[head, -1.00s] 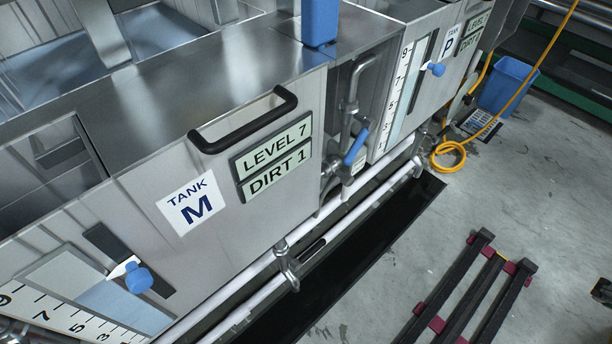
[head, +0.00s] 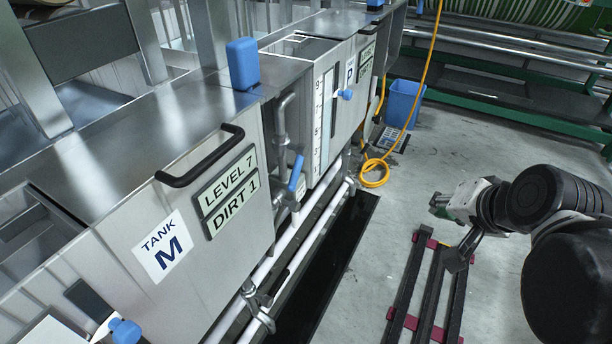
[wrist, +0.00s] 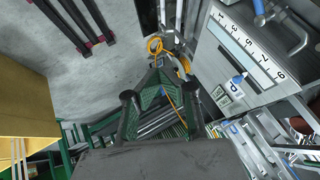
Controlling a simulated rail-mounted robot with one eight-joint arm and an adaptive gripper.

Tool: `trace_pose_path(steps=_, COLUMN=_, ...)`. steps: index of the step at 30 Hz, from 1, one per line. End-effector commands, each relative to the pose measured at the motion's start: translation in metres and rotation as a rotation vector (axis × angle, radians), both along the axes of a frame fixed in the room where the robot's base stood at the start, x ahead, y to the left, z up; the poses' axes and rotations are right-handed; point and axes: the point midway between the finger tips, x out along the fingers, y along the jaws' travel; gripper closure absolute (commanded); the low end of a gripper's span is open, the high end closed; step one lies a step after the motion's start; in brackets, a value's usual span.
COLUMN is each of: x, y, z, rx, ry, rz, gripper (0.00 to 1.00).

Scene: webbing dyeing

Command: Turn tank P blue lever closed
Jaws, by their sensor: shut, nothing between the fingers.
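The tank marked P (head: 346,99) stands beyond the tank marked M (head: 178,190) in the head view. A blue lever (head: 296,173) sits on the pipework at the near end of tank P, tilted steeply upward. A blue lever (wrist: 259,8) also shows at the top edge of the wrist view, beside a metal pipe. The P label (wrist: 234,89) and a blue gauge pointer (wrist: 239,78) show there too. My gripper (head: 440,206) is right of the tanks over the floor, well apart from the lever. In the wrist view my gripper (wrist: 157,68) is shut and empty.
A dark rack with red feet (head: 428,290) lies on the floor below my arm. A yellow hose (head: 374,172) coils near a blue bin (head: 403,103). White pipes (head: 290,245) run low along the tank fronts.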

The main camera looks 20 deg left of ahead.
Motion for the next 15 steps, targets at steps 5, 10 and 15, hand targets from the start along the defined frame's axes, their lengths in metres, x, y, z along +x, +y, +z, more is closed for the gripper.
trace_pose_path(steps=5, x=0.035, y=0.035, z=-0.012, rx=0.18, ry=0.016, rz=-0.053, gripper=1.0)
trace_pose_path(steps=10, x=0.062, y=0.067, z=-0.024, rx=0.353, ry=0.045, rz=-0.106, gripper=1.0)
trace_pose_path(steps=15, x=0.086, y=0.099, z=-0.04, rx=0.523, ry=0.087, rz=-0.157, gripper=1.0)
